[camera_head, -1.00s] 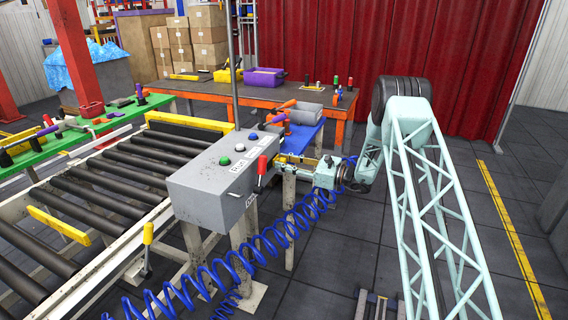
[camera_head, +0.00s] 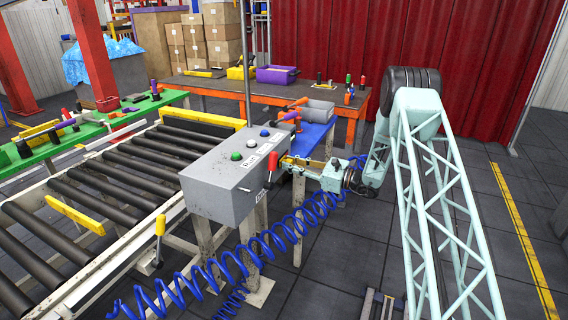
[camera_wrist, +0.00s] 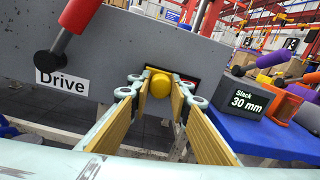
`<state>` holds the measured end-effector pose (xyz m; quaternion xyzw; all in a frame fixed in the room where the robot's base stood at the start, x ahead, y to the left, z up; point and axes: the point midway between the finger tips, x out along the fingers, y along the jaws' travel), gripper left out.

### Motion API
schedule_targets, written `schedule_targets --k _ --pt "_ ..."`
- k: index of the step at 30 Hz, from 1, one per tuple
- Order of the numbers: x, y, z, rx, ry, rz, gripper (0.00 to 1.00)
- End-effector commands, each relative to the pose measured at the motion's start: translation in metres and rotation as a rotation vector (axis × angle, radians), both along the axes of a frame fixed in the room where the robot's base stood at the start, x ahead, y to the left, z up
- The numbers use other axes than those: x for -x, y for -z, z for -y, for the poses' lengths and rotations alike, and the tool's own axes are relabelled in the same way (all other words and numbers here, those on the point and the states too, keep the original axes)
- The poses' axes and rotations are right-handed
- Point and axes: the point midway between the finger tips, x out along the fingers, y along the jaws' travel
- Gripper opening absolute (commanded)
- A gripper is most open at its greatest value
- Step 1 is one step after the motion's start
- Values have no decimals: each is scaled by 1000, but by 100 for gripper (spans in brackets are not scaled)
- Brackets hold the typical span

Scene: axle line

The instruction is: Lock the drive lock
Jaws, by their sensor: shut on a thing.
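The grey control box (camera_head: 225,185) carries a red-handled lever (camera_head: 272,162) on its right part. In the wrist view this lever (camera_wrist: 75,18) slants above the white "Drive" label (camera_wrist: 62,82). A round yellow knob (camera_wrist: 160,83) sits on the box face to the right of the label, with a red and black plate partly visible behind it. My gripper (camera_wrist: 160,88) has its yellow-padded fingers on both sides of the knob and is shut on it. In the head view my gripper (camera_head: 290,162) is at the right end of the box, and the knob cannot be made out.
A blue table (camera_wrist: 275,138) with a "Slack 30 mm" block (camera_wrist: 246,100) and coloured-handled tools is close on the right. A coiled blue hose (camera_head: 270,240) hangs below my arm. The roller conveyor (camera_head: 120,185) lies left of the box. Dark floor is open to the right.

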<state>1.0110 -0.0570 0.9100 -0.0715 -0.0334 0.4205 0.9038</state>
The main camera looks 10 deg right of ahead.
Motion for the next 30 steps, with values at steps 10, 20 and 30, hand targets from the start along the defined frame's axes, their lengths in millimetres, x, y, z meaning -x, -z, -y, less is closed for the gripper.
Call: schedule_targets --k 10,20,30 --pt "3 2 -3 0 -7 -2 25" --pt "2 1 -2 0 -4 -1 32" --pt "8 1 7 0 -3 -1 32"
